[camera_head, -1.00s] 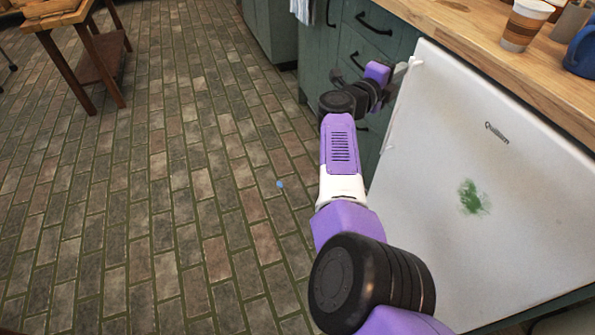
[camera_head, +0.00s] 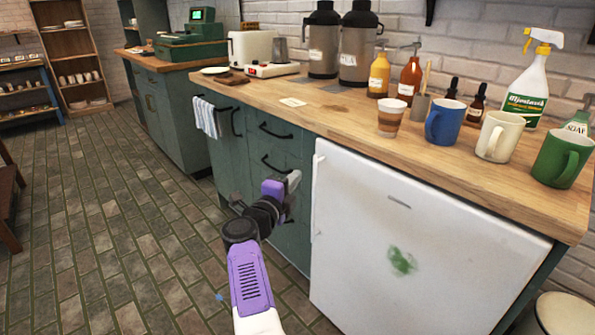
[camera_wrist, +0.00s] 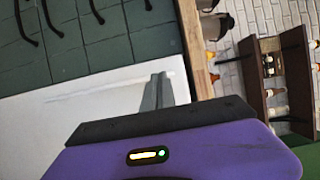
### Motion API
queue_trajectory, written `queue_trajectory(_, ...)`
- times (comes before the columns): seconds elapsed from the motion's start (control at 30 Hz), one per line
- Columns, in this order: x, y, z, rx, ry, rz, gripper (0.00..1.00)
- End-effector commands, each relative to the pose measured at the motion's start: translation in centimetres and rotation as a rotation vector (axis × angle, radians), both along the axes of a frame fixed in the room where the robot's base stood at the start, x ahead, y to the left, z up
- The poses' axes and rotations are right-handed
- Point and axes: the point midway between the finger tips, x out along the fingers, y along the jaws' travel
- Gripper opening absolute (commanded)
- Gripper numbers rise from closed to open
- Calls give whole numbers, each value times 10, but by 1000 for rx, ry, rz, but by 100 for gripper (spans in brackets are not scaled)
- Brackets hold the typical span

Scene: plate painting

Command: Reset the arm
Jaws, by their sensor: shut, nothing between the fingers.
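My gripper (camera_head: 292,180) is at the end of my purple, white and black arm, in front of the green drawers (camera_head: 268,150), close to the left edge of the white fridge door (camera_head: 420,245). I cannot tell whether it touches anything there. In the wrist view its two grey fingers (camera_wrist: 157,92) are together with nothing between them, against the white door behind. The fridge door looks shut and has a green smudge on its front.
A towel (camera_head: 206,117) hangs at the left. The brick floor (camera_head: 110,230) left of my arm is clear.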

Motion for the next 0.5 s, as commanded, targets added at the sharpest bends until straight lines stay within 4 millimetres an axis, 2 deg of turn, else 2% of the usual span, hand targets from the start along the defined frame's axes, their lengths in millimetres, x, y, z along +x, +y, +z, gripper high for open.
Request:
queue_trajectory(0.03, -6, 8, 2, -1, 0, 5, 0)
queue_trajectory(0.27, -34, 33, 2, -3, 1, 6, 0)
queue_trajectory(0.5, -53, 49, 0, -1, 2, 4, 0)
